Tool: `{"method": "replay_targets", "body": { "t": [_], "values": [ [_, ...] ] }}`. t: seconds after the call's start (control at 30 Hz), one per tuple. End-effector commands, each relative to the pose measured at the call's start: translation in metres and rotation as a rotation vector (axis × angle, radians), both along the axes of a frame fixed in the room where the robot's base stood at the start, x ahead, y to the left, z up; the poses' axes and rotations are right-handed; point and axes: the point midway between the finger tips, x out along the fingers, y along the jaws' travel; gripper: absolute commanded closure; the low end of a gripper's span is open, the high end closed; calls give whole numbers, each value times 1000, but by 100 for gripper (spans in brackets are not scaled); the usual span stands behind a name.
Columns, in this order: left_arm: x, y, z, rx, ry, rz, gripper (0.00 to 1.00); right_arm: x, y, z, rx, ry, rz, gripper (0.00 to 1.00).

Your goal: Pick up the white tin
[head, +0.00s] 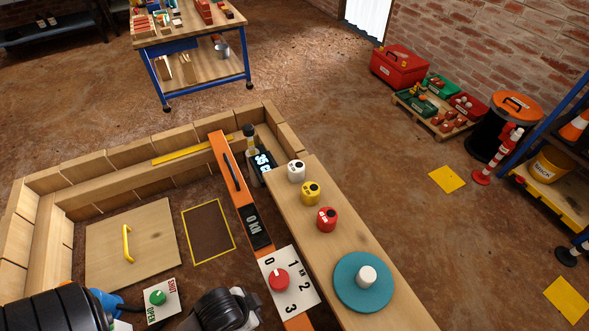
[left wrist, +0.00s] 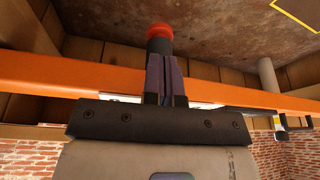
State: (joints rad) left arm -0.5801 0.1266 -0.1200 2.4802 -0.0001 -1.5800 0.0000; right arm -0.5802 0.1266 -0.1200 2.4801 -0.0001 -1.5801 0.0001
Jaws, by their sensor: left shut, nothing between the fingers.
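The white tin (head: 296,171) stands upright on the wooden plank (head: 320,207) in the head view, behind a yellow tin (head: 310,193) and a red tin (head: 326,219). It has a dark spot on top. My left gripper (left wrist: 165,63) is shut and empty in the left wrist view, in front of the orange beam (left wrist: 80,71). The white tin is not recognisable in that view. In the head view dark arm parts show at the bottom edge, well short of the tins; the fingertips cannot be made out there. My right gripper is not in view.
A teal disc (head: 349,289) with a white peg (head: 366,277) lies at the plank's near end. The orange beam carries a handle and a red dial (head: 279,279) beside the plank. A dark bottle (head: 250,140) stands behind. A red-tipped dark cylinder (left wrist: 159,36) shows beyond my left fingers.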

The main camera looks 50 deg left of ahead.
Motion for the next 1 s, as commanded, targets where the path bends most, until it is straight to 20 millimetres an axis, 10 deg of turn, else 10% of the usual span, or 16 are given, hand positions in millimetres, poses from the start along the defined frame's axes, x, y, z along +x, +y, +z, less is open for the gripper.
{"method": "replay_targets", "body": {
  "t": [0.4, 1.0],
  "values": [
    [0, -1, 0, -2, 0, 2, 100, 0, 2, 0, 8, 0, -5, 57],
    [0, -3, 0, -12, 1, 8, 44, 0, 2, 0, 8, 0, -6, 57]
  ]
}}
